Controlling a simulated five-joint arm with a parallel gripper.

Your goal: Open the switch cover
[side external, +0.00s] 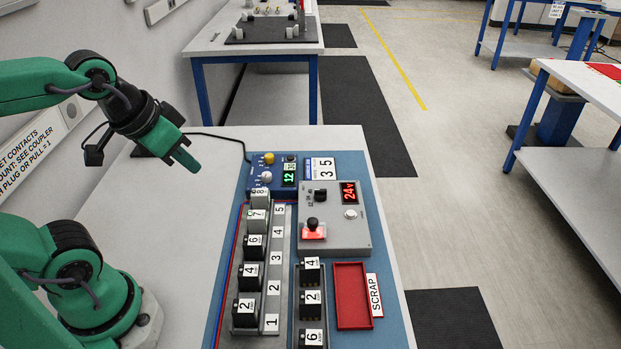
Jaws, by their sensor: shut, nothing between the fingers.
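A grey control box (341,240) stands on the blue board. A bright red piece (314,233) lies at its front left, with a black round-topped part (313,222) rising at its back edge. The red piece looks like the switch cover or its base; I cannot tell which, or whether the cover is open or closed. My gripper (190,160) is shut and empty. It hangs up and to the left of the box, well apart from it, with its fingers pointing down and right.
Numbered dark blocks (246,277) stand in a rack left of the box. A red scrap tray (351,296) lies in front of it. A blue unit with a green display (288,178) stands behind. The pale tabletop (185,230) at left is clear.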

